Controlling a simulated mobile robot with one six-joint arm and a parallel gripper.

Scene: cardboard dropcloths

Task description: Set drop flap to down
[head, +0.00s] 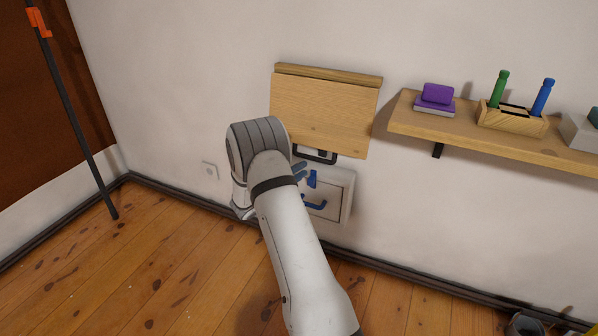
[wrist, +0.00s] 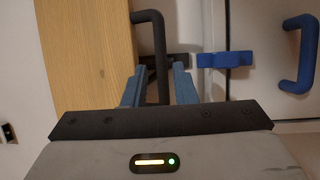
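The drop flap (head: 325,115) is a light wooden board on the white wall. Its broad face is toward me, below a narrow wooden strip. A black bar handle (head: 318,157) shows at its lower edge. In the wrist view the flap (wrist: 85,50) fills the left side and the handle (wrist: 158,50) runs between my fingertips. My gripper (wrist: 157,85) has blue fingers, one on each side of the handle, with visible gaps; it is open. In the head view my wrist hides part of the gripper and the flap's lower left corner.
A white wall cabinet (head: 346,197) with a blue handle (head: 314,204) and a blue latch (head: 311,179) sits just below the flap. A wooden shelf (head: 460,131) with small items is at right. A dark pole (head: 75,125) leans at left.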

